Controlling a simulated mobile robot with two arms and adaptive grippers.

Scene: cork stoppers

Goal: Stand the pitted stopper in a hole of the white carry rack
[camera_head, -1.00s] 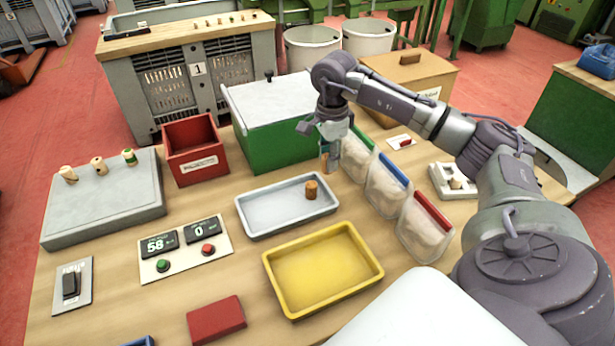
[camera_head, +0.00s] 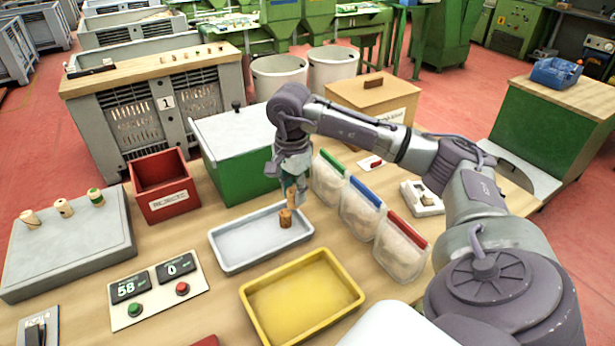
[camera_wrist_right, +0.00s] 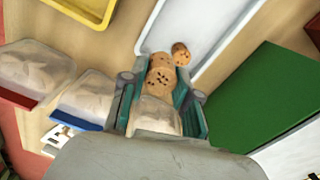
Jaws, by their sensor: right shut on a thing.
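My right gripper (camera_head: 288,180) points down over the pale grey tray (camera_head: 226,262) and is shut on a brown cork stopper (camera_head: 291,196). In the right wrist view this stopper (camera_wrist_right: 160,76) shows dark pits on its end, between the teal fingers. A second cork stopper (camera_head: 285,219) is in the tray just below; it also shows in the wrist view (camera_wrist_right: 181,53), with a few dark specks. A small white holder (camera_head: 423,198) at the right of the table may be the white carry rack; its holes are not clear. My left gripper is out of view.
A yellow tray (camera_head: 350,300) lies in front. Lidded bags with green, blue and red (camera_head: 408,229) tops stand right of the grey tray. A red bin (camera_head: 150,206) and a green box (camera_head: 224,170) are behind. A grey slab (camera_head: 75,255) with stoppers is at left.

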